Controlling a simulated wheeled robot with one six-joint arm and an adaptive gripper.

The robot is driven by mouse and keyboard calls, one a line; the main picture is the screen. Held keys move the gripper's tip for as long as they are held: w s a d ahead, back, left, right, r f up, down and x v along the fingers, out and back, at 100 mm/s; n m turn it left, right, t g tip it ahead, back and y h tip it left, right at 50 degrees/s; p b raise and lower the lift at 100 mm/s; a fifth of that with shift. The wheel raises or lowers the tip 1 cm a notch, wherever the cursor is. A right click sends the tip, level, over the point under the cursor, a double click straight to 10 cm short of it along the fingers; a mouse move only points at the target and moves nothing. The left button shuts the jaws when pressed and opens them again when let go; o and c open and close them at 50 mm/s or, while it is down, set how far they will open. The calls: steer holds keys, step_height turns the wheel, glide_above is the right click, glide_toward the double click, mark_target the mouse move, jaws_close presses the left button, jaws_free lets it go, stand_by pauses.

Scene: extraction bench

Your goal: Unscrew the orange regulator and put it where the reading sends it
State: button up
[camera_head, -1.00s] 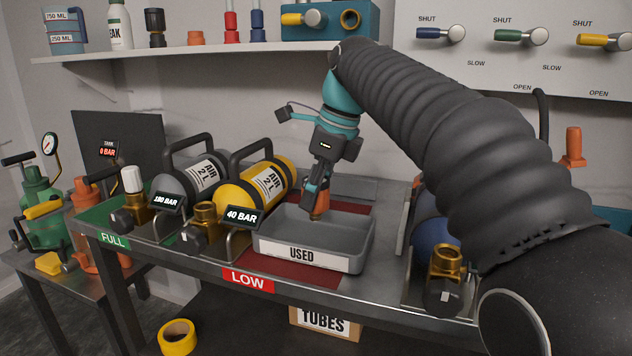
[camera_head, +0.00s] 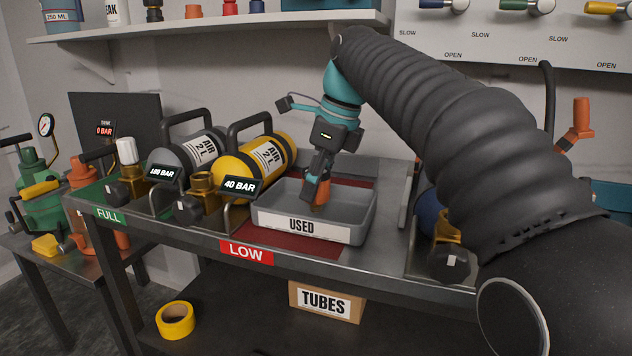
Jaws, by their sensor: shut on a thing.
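My gripper (camera_head: 318,188) points down over the grey tray labelled USED (camera_head: 364,222). It is shut on the orange regulator (camera_head: 322,193), which is partly hidden by the fingers and sits inside the tray's outline; I cannot tell whether it touches the tray floor. The yellow air cylinder (camera_head: 231,168) lies left of the tray, with a bare brass valve (camera_head: 202,184) and a display reading 40 BAR (camera_head: 240,185). The grey cylinder (camera_head: 181,152) beside it has a display reading 180 BAR (camera_head: 162,173).
The bench's red zone is labelled LOW (camera_head: 246,253), its green zone FULL (camera_head: 108,216). A blue cylinder (camera_head: 427,216) with a brass valve stands right, partly behind my arm. A shelf (camera_head: 225,26) crosses above. A TUBES box (camera_head: 325,302) and yellow tape (camera_head: 175,320) lie below.

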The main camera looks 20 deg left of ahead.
steer(key=shift+f, duration=0.4)
steer(key=o, duration=1.5)
steer(key=v, duration=0.7)
steer(key=shift+d+r, duration=0.1)
steer(key=shift+r, duration=0.2)
steer(key=shift+s, duration=0.1)
